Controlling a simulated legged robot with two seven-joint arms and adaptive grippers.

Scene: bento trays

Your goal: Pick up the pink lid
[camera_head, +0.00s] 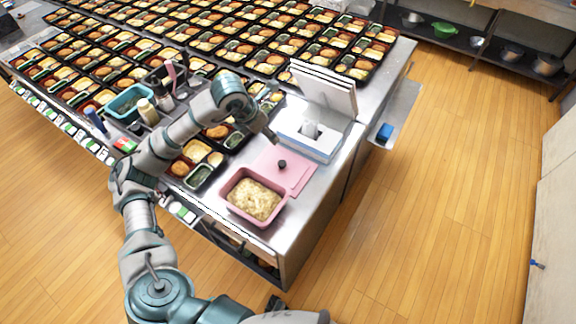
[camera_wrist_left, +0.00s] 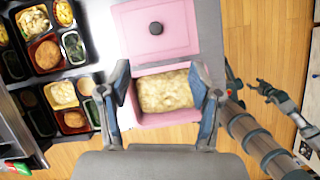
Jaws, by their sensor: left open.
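The pink lid (camera_head: 296,172) lies flat on the steel counter, with a black knob (camera_head: 282,164) on top. It also shows at the top of the left wrist view (camera_wrist_left: 181,40). A pink container (camera_head: 230,186) of pale food stands in front of the lid.
A white box with an open lid (camera_head: 323,88) stands behind the pink lid. Bento trays (camera_head: 193,176) sit to its left, and many more fill the counter behind. A teal bin (camera_head: 127,103) stands farther left. The counter's right edge is close to the lid.

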